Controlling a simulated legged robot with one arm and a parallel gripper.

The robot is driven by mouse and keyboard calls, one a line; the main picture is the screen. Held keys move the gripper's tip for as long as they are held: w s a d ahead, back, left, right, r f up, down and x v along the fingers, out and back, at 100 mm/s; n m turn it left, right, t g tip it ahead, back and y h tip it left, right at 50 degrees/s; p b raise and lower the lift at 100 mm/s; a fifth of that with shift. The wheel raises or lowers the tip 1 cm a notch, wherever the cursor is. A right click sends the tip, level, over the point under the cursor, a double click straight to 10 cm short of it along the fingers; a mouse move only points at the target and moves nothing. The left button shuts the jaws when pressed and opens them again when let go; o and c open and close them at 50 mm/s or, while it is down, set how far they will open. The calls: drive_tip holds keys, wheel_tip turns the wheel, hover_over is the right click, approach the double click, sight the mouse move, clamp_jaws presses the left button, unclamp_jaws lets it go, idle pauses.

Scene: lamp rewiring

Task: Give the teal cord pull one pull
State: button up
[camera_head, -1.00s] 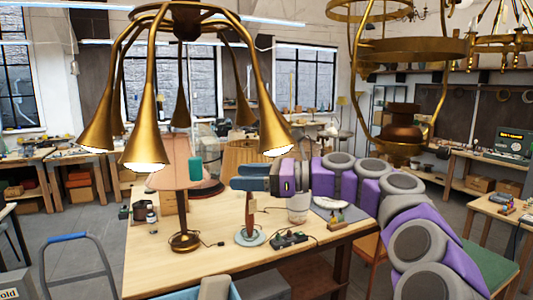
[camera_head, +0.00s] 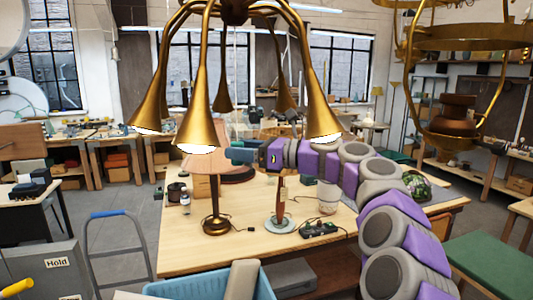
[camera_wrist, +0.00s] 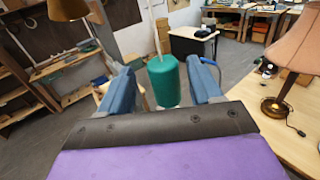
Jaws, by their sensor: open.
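The teal cord pull (camera_wrist: 164,82) hangs upright on a thin pale cord in the wrist view. It sits between the two blue fingers of my gripper (camera_wrist: 162,88), with a visible gap to the right finger and a narrower one to the left. The fingers are apart, and I see no clear contact. In the head view my gripper (camera_head: 243,152) is above the workbench, below the brass multi-arm lamp (camera_head: 240,60). I cannot clearly make out the cord pull there; the fingers seem to hide it.
A lamp with a pinkish shade (camera_wrist: 299,45) stands on the workbench (camera_head: 195,255) to the right in the wrist view. A brass ring fixture (camera_head: 463,42) hangs at the right. A blue bin (camera_head: 265,288) is in front of the workbench.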

drive_tip(key=shift+x, duration=0.85)
drive_tip(key=shift+w+a+r, duration=0.1)
drive_tip(key=shift+w+a, duration=0.25)
drive_tip(key=shift+w, duration=0.2)
drive_tip(key=shift+a, duration=0.1)
